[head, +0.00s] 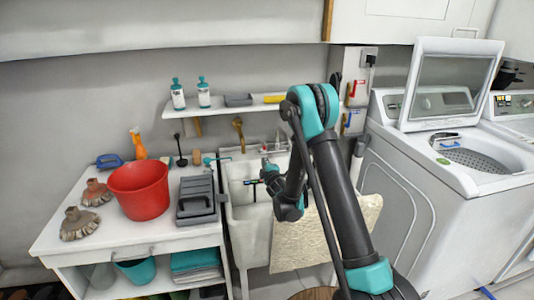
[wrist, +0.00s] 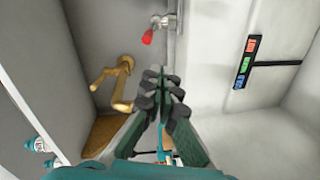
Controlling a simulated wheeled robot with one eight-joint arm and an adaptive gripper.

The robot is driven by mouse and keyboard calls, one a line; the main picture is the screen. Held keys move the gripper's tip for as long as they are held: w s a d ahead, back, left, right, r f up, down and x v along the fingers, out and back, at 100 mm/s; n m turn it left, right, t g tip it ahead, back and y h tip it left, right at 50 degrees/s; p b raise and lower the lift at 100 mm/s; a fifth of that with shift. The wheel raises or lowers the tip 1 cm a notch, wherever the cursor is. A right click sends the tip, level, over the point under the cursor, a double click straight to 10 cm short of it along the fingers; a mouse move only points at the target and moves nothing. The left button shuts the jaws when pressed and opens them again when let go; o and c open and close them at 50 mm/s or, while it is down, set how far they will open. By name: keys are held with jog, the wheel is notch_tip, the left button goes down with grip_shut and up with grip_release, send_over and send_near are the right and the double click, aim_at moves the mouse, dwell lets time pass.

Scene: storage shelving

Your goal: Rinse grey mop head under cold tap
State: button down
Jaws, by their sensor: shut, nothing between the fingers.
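Two mop heads lie on the white table at the left in the head view. The front one (head: 78,223) looks grey-brown, and the rear one (head: 97,192) has a redder top. The white sink (head: 242,218) stands right of the table. A brass tap (head: 238,130) is on the wall above it; it also shows in the wrist view (wrist: 122,82). A metal tap with a red handle (wrist: 148,37) is at the top of the wrist view. My gripper (head: 265,162) is over the sink, shut and empty, its fingertips (wrist: 160,82) together. It is well away from both mop heads.
A red bucket (head: 140,190) and a dark grey case (head: 196,197) stand on the table. A shelf (head: 222,108) with bottles hangs above the sink. A cloth (head: 325,235) hangs at the sink's front, and a washing machine (head: 410,190) stands at right.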

jog(key=d+m, duration=0.2)
jog(key=m, duration=0.4)
jog(key=m+y, duration=0.2)
jog(key=m, duration=2.2)
send_near(264, 145)
jog(key=w, duration=0.4)
jog(key=shift+w+a, duration=0.1)
jog(key=shift+a, duration=0.1)
jog(key=shift+a, duration=0.1)
